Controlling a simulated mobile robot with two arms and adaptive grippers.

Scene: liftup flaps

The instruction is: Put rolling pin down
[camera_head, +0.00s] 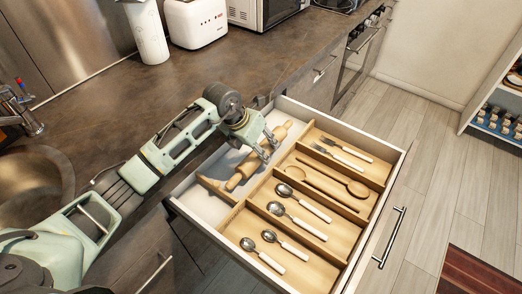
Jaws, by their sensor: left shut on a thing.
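A wooden rolling pin (243,173) lies diagonally at the left side of the open drawer (392,183). It is in or just over the drawer's left section; I cannot tell whether it touches the bottom. My left gripper (266,152) reaches in from the left and is shut on the rolling pin near its middle. The fingers hide part of the pin. My right gripper is not in view.
A wooden divider tray (262,228) in the drawer holds several spoons, forks and wooden utensils. The dark countertop (165,88) bears a white toaster (196,22) and a paper towel roll (147,32). A sink (35,185) is at left.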

